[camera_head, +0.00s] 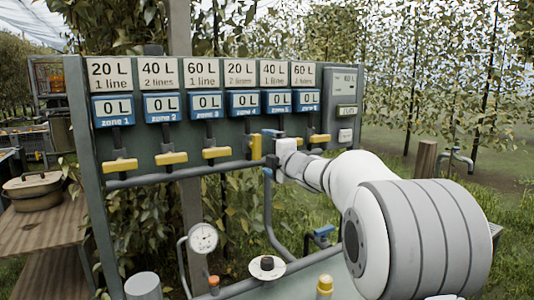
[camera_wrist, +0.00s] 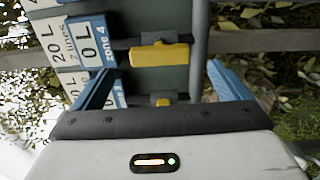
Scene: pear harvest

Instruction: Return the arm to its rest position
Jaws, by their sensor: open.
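My arm reaches in from the right in the head view. My gripper (camera_head: 268,147) is at the panel, by the zone 4 valve handle (camera_head: 255,146). This yellow handle stands upright, while the other handles lie level. In the wrist view my gripper (camera_wrist: 162,72) is open, its blue fingers spread wide with nothing held. The zone 4 handle (camera_wrist: 160,55) shows ahead, in the gap between the fingertips. I see no contact. Part of another yellow handle (camera_wrist: 163,101) shows nearer, partly hidden by the gripper body. The zone 4 display reads 0 L.
The panel (camera_head: 95,165) carries a row of labels and 0 L displays. A pipe (camera_head: 140,181) runs below the handles. A wooden bench (camera_head: 35,232) stands left.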

